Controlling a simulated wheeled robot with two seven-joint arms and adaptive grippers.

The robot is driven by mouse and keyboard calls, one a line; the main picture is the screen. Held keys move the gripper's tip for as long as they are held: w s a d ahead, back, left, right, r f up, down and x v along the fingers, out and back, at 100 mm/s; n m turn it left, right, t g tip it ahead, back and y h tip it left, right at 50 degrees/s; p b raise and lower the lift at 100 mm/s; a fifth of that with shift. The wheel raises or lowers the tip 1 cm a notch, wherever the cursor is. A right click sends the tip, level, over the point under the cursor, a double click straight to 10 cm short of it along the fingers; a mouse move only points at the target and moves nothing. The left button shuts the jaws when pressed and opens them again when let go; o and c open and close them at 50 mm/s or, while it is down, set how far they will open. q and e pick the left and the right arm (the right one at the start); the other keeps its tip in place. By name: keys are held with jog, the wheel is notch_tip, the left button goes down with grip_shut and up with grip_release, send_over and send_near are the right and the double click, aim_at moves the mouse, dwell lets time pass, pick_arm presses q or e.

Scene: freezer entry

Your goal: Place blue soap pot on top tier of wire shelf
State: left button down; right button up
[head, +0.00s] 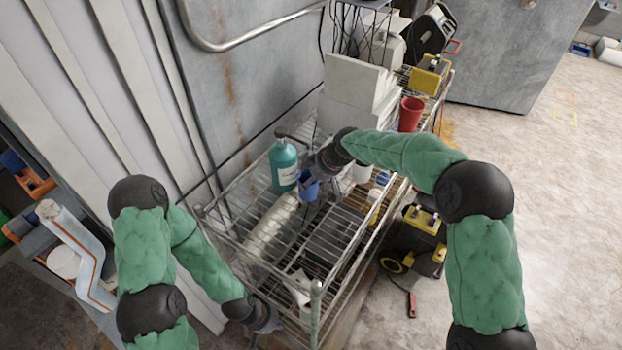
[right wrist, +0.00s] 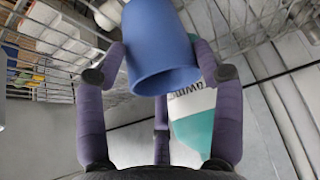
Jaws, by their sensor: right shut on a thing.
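My right gripper (head: 318,172) is shut on the blue soap pot (head: 308,186), over the top tier of the wire shelf (head: 335,213). In the right wrist view the pot (right wrist: 160,48) sits between the purple-grey fingers of the gripper (right wrist: 160,62). I cannot tell whether the pot touches the wires. My left gripper (head: 266,325) is low by the shelf's near left corner; its fingers look apart and empty, though small in view.
A teal bottle (head: 284,166) stands just left of the pot and shows behind it in the right wrist view (right wrist: 195,115). White boxes (head: 350,95) and a red cup (head: 410,114) stand farther back. Bare wires lie to the pot's near right.

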jog(key=o, duration=1.2)
jog(key=shift+o, duration=0.2)
jog(key=shift+r, duration=0.15)
jog(key=p+v, duration=0.1)
jog(key=v, duration=1.1)
